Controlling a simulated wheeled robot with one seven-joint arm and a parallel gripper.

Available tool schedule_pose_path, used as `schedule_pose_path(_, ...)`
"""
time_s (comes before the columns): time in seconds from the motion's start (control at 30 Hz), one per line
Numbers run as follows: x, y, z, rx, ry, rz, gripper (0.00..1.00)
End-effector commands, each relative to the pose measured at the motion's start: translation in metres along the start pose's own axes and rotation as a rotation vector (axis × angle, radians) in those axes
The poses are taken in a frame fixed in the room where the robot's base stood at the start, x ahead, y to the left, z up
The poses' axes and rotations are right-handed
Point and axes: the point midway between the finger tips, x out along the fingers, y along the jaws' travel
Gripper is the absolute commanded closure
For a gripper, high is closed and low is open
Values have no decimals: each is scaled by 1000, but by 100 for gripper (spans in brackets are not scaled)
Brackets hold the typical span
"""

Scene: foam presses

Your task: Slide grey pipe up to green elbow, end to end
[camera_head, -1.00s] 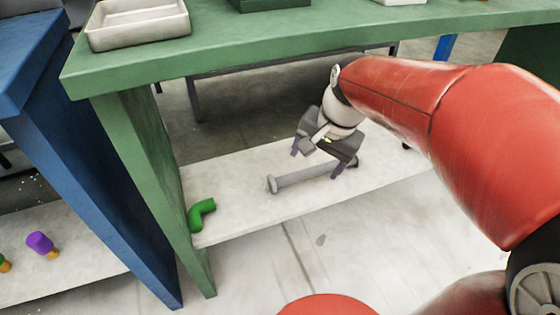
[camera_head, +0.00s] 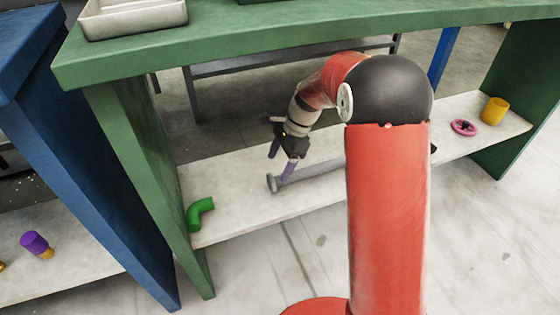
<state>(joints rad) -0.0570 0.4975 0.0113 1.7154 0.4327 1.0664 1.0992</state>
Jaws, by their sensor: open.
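The grey pipe (camera_head: 315,178) lies on the low white shelf (camera_head: 238,209) under the green bench, its flanged left end showing and its right end hidden behind my arm. The green elbow (camera_head: 201,213) sits at the shelf's left end, beside the green leg. A gap of bare shelf separates it from the pipe. My gripper (camera_head: 280,166) is open, with its purple fingers pointing down near the pipe's left end. One finger overlaps the pipe in the picture; I cannot tell whether it touches.
The green bench top (camera_head: 300,52) hangs over the shelf. A yellow cup (camera_head: 495,110) and a pink ring (camera_head: 463,128) sit at the shelf's right. A blue bench (camera_head: 95,170) stands at left, with a purple piece (camera_head: 35,243) on its lower shelf.

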Motion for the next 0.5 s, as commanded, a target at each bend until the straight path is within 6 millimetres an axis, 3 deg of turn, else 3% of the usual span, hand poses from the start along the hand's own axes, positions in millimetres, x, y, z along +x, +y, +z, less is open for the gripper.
schedule_pose_path(0.33, 2, 0, 0, 1, -1, 1, 25)
schedule_pose_path(0.5, 18, 0, 0, -1, -1, 3, 25)
